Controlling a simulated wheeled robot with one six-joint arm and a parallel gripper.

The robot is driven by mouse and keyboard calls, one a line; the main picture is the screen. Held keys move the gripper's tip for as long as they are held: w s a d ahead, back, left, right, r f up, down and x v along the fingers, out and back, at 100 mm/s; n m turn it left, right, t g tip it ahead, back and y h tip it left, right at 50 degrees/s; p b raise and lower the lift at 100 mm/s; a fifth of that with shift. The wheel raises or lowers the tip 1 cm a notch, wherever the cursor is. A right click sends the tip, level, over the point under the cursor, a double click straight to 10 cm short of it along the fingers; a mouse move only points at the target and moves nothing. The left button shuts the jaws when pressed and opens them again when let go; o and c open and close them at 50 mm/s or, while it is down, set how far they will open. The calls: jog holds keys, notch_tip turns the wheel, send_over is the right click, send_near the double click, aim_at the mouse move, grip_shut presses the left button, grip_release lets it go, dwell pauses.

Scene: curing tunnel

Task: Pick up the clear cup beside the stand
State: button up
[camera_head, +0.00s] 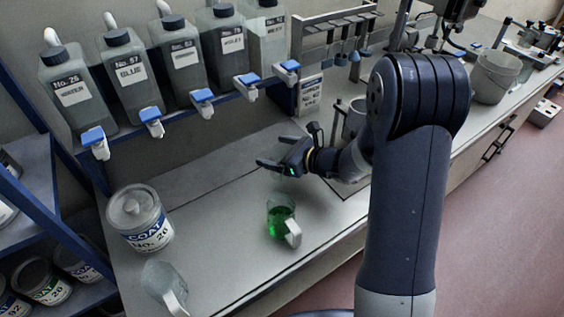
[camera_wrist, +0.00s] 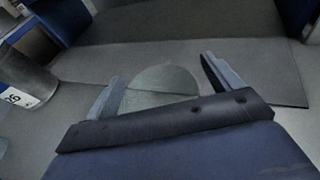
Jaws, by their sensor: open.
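A clear, empty-looking cup (camera_head: 163,284) with a pale handle stands at the lower left of the bench in the head view. A second clear cup (camera_head: 281,218) holds green liquid and stands nearer the middle, its handle towards the front. My gripper (camera_head: 268,163) is open above the bench, behind the green cup, and points left. In the wrist view my open gripper (camera_wrist: 155,78) has a pale rounded translucent shape (camera_wrist: 161,86) between its fingers; I cannot tell what it is or whether it touches them. I cannot clearly make out the stand.
Several bottles with blue taps line the shelf behind. A grey vessel (camera_head: 354,118) is partly hidden by my arm. A bucket (camera_head: 495,77) stands at the right.

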jog(key=shift+c, duration=0.5)
jog(key=c, duration=0.9)
jog(key=shift+c, duration=0.2)
